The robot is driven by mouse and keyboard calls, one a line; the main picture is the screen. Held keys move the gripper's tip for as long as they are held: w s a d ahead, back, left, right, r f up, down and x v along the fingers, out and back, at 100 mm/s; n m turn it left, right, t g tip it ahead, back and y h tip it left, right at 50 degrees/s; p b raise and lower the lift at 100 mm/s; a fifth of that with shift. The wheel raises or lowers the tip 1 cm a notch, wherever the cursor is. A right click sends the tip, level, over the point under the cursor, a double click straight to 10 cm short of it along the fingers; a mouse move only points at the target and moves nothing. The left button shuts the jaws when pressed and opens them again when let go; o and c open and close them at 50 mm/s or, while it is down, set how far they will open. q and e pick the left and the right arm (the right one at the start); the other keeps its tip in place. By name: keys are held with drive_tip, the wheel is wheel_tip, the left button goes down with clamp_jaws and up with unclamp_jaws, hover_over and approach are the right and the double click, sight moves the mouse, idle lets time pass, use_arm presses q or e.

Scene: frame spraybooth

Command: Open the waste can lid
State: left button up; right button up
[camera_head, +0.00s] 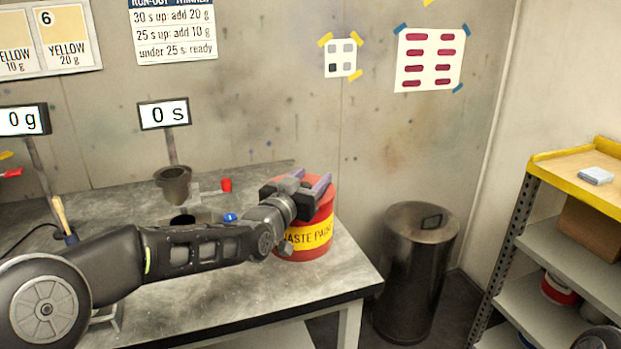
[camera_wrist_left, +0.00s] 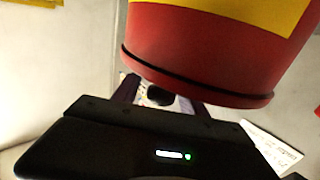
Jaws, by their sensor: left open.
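The red waste can (camera_head: 311,238), with a yellow "WASTE PAINT" label, stands upright on the right end of the bench. My left gripper (camera_head: 308,183) is at the top of the can, its purple fingers spread open. The gripper and wrist cover part of the can's top, so I cannot tell the lid's state. In the left wrist view the red can (camera_wrist_left: 195,55) fills the upper part, with a dark line along its rim. The open fingers (camera_wrist_left: 163,98) are close to that rim; I cannot tell whether they touch it. A small dark round shape shows between them. My right gripper is not in view.
The grey bench (camera_head: 250,297) has a dark cup (camera_head: 173,183) on a stand, a red cap and a blue cap left of the can. A metal bin (camera_head: 415,275) stands on the floor to the right. A shelf rack (camera_head: 570,250) is at far right.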

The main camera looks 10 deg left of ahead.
use_arm(q)
clamp_jaws()
idle(0.4)
idle(0.9)
